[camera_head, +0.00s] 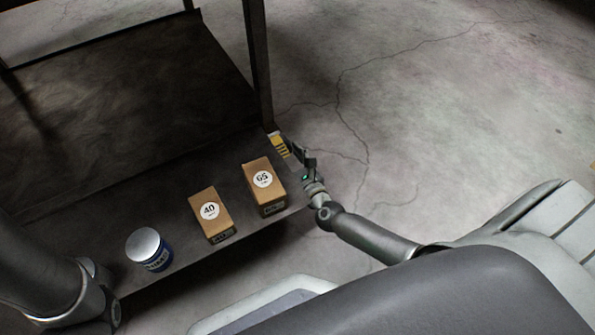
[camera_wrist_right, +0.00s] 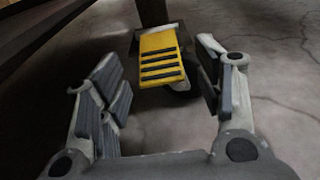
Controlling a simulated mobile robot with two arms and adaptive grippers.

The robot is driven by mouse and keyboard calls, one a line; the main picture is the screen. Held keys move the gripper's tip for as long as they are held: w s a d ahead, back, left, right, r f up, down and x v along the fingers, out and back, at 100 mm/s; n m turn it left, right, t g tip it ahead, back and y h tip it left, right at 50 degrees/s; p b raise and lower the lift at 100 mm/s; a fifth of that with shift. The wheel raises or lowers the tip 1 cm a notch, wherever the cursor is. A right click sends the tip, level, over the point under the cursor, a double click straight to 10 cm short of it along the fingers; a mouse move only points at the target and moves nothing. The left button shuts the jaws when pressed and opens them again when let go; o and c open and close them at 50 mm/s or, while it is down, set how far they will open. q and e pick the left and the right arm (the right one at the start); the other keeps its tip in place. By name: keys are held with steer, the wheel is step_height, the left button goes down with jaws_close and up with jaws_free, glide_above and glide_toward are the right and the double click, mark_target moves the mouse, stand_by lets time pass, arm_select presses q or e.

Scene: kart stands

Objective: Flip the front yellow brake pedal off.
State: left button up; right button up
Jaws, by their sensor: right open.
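The yellow brake pedal (camera_head: 280,146) with dark stripes sits at the foot of the dark stand's corner post. In the right wrist view the pedal (camera_wrist_right: 160,58) shows its striped face, with a dark bracket behind it and part of a wheel below. My right gripper (camera_head: 303,160) is beside the pedal, on its lower right in the head view. Its fingers (camera_wrist_right: 158,80) are open and empty, with the pedal framed between and beyond them. I cannot tell whether a finger touches it. My left gripper is out of view; only part of that arm shows.
The dark stand's lower shelf (camera_head: 110,215) carries a box marked 65 (camera_head: 265,185), a box marked 40 (camera_head: 211,214) and a blue can with a grey lid (camera_head: 149,249). The post (camera_head: 257,65) rises close to the pedal. Bare concrete floor (camera_head: 450,110) lies to the right.

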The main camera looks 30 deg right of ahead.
steer(key=s+r, duration=0.1)
steer(key=s, duration=0.6)
steer(key=shift+s+d, duration=0.15)
steer(key=shift+s, duration=0.15)
